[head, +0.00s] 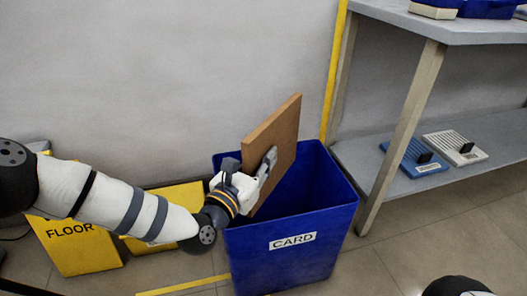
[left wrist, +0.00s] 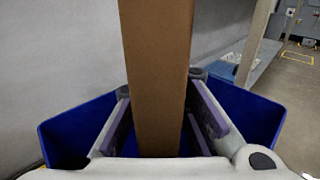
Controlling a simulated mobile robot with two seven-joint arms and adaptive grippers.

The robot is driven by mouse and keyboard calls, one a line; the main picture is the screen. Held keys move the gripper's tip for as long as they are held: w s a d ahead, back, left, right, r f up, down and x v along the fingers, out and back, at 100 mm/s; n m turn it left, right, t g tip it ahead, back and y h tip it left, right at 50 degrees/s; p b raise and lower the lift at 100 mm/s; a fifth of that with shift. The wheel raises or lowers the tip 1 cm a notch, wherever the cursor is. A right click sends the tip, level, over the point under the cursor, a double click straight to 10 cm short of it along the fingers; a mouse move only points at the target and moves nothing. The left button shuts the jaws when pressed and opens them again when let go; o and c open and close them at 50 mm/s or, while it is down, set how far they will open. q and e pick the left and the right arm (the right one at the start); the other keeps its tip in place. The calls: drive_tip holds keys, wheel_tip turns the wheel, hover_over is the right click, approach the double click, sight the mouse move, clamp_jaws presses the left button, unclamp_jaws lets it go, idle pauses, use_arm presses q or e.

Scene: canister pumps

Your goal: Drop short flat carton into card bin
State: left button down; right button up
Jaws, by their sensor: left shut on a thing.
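The short flat carton (head: 285,133) is a brown, thin slab. My left gripper (head: 267,163) is shut on it and holds it upright and tilted over the opening of the blue card bin (head: 290,258), labelled CARD. In the left wrist view the carton (left wrist: 158,75) stands between the two fingers (left wrist: 158,125), with the blue bin (left wrist: 62,135) around and below. The carton's lower end is partly hidden by the gripper in the head view. My right gripper is not in view.
Yellow floor signs (head: 78,247) stand left of the bin, below my left arm. A grey shelf table (head: 470,32) with a leg close to the bin stands at the right. Its lower shelf holds a blue item (head: 412,157) and a white one (head: 455,147). A wall is behind the bin.

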use_arm(q)
drive_tip(key=shift+f, duration=0.4)
drive_tip(key=c, duration=1.5)
unclamp_jaws()
drive_tip(key=v, duration=1.2)
